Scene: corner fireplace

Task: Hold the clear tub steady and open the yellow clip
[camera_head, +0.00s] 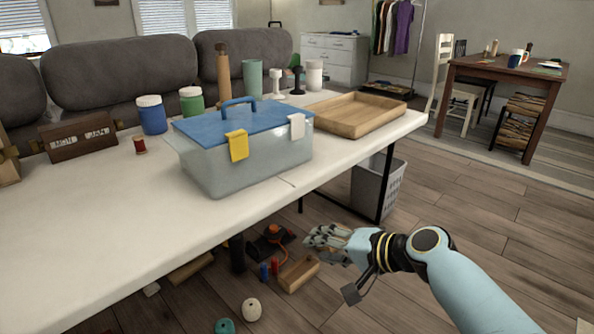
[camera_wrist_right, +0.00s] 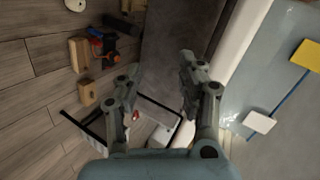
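The clear tub (camera_head: 245,165) stands on the white table, with a blue lid (camera_head: 215,125) and a blue handle on top. A yellow clip (camera_head: 237,145) hangs over its front edge at the left and a white clip (camera_head: 297,126) at the right. Both clips look folded down against the tub. In the right wrist view the yellow clip (camera_wrist_right: 306,54) and white clip (camera_wrist_right: 259,122) show at the right edge. My right gripper (camera_head: 325,240) is open and empty, in front of the table and apart from the tub. My left gripper is not in view.
The white table (camera_head: 120,225) also bears a wooden tray (camera_head: 357,115), a blue-bodied jar (camera_head: 152,115), a green jar (camera_head: 191,101) and a red spool (camera_head: 139,146). A grey basket (camera_head: 378,187) and loose items lie under the table. The tabletop before the tub is clear.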

